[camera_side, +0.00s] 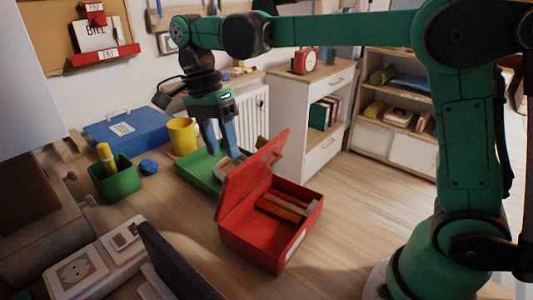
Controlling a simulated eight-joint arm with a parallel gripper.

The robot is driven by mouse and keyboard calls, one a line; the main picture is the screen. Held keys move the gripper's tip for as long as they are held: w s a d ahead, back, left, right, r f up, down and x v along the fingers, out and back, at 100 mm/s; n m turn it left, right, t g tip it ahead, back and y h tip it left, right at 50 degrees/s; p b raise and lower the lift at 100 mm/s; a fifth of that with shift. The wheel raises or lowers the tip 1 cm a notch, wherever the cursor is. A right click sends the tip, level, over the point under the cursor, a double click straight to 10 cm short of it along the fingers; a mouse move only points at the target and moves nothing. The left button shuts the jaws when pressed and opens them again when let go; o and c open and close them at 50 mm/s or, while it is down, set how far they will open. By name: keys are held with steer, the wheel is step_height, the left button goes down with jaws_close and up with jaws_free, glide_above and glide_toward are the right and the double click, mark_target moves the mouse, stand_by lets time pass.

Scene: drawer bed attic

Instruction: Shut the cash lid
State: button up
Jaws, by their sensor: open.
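The red cash box (268,249) stands on the wooden desk with its lid (251,178) raised and leaning back a little past upright on the left side. Several brown and reddish bar-shaped items (287,206) lie inside the box. My gripper (223,143) points down behind the lid, over the green tray. Its blue-grey fingers are open. A pale object (229,166) lies in the tray near the fingertips; I cannot tell whether they touch it. The fingers look apart from the lid.
The green tray (191,172), a yellow cup (182,136), a blue case (128,131) and a green pen box (119,184) stand behind and left. A dark screen (173,262) is at the front left. The desk right of the box is clear.

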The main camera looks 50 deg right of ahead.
steer(key=shift+s+f, duration=0.15)
steer(key=shift+f, duration=0.4)
jaws_close()
stand_by(1.1)
